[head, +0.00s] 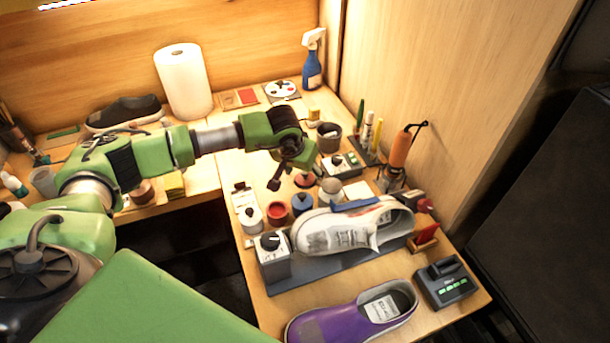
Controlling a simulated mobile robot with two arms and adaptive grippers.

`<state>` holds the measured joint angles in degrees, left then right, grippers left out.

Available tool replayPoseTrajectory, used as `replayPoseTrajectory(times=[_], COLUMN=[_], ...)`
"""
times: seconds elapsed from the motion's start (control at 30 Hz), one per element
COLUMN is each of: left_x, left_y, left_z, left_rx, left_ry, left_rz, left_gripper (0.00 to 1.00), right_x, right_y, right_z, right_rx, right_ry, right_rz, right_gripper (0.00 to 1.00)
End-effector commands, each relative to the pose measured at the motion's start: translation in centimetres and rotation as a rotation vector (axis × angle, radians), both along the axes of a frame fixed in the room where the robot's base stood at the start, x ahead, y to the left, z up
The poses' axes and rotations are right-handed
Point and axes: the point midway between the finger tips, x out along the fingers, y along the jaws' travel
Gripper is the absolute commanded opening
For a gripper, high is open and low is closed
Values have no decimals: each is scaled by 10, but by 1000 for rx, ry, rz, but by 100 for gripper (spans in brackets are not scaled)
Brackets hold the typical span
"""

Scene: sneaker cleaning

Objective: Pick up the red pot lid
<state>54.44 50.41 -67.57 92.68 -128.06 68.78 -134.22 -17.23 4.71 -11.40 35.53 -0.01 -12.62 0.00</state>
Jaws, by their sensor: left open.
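Small pots stand on the workbench behind the white sneaker. A red lid with a dark knob (306,181) shows just below my left gripper (288,172). A red-brown pot (278,213) stands to its lower left, and another small pot with a dark knob on top (302,204) is right of that. I cannot tell for sure which is the pot lid of the task. My left gripper is open and empty, pointing down above the pots, apart from them as far as I can see. My right gripper is out of view.
A white pot (251,217), a white cup (331,188) and a control box (341,166) crowd the pots. A white sneaker (335,230) rests on a grey stand in front. A purple shoe (350,318) and a black device (446,283) lie nearer. Paper towels (183,85) stand behind.

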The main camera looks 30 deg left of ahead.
Motion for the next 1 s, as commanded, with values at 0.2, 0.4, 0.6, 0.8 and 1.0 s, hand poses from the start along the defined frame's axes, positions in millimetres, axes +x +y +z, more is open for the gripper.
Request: replayPoseTrajectory(times=[0.2, 0.4, 0.6, 0.8, 1.0], left_x=[2, 2, 2, 3, 3], left_y=[0, 0, 0, 0, 0], left_z=[-6, -6, -5, -4, 8], left_rx=[0, -1, -1, -1, -1], left_ry=[-1, -1, -1, -2, -5], left_rz=[-1, 0, 0, 0, 0], left_gripper=[57, 28, 26, 26, 26], right_x=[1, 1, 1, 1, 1], right_y=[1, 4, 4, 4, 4], right_z=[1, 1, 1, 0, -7], right_rx=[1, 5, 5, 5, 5], right_ry=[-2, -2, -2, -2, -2], right_rz=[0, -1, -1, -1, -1], right_gripper=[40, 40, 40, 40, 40])
